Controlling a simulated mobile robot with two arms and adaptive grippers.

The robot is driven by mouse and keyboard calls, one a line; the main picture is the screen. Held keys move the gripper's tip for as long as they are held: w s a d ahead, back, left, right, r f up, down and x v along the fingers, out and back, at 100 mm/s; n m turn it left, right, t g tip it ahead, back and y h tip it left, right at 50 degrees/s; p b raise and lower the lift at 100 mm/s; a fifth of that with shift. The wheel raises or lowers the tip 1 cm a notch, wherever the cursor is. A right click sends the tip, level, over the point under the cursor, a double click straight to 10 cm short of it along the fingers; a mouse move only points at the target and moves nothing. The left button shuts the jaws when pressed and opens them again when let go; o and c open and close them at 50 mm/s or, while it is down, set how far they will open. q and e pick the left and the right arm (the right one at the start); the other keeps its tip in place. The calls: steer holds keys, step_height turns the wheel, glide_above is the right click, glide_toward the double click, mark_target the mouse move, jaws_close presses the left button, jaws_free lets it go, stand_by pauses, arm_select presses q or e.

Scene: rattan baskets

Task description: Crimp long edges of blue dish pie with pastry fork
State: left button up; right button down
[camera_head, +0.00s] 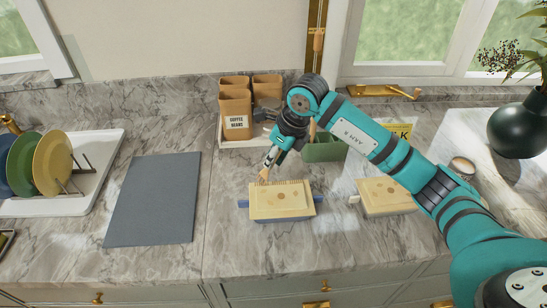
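The blue dish (283,219) stands on the counter in the middle, with a blue handle at each short end. Its pale pie crust (282,204) has several round marks on top and a row of small ridges along the far long edge. My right gripper (270,163) reaches in from the right above the far left part of this pie. It appears shut on a small wooden-coloured tool, likely the pastry fork (264,174), whose end points down near the far edge. I cannot tell whether it touches the crust. My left gripper is not in view.
A second pie (386,194) in a white-handled dish stands to the right, beneath my arm. A green container (322,150) and a tray with coffee bags (236,114) stand behind. A grey mat (154,200) lies bare at left, beside a plate rack (98,190).

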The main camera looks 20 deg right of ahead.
steer(key=shift+s+f, duration=0.1)
stand_by(0.3)
steer(key=shift+r+p, duration=0.6)
steer(key=shift+r, duration=0.3)
steer(key=shift+r+p, duration=1.25)
steer(key=shift+r, duration=1.4)
steer(key=shift+d, duration=0.1)
